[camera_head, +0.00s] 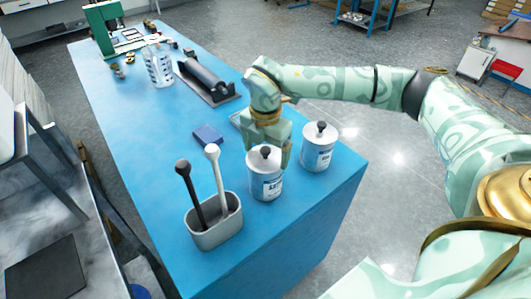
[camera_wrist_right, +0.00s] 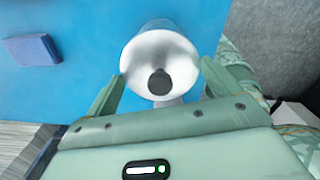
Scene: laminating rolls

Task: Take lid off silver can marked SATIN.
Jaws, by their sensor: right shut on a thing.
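Two silver cans with dark-knobbed lids are near the table's right end in the head view: a nearer can (camera_head: 266,186) and a farther can (camera_head: 318,156). Both have white-and-blue labels, whose words are too small to read surely. My right gripper (camera_head: 268,146) is shut on the nearer can near its top. In the right wrist view my right gripper (camera_wrist_right: 163,74) has a finger on each side of its round lid (camera_wrist_right: 135,60), with the black knob (camera_wrist_right: 159,83) between them. The lid sits on the can, which stands upright. My left gripper is out of view.
A grey holder (camera_head: 215,232) with a black and a white tool stands left of the nearer can. A blue block (camera_head: 208,135), a dark roller (camera_head: 205,80) and a clear patterned container (camera_head: 158,66) are farther along the blue table (camera_head: 130,130).

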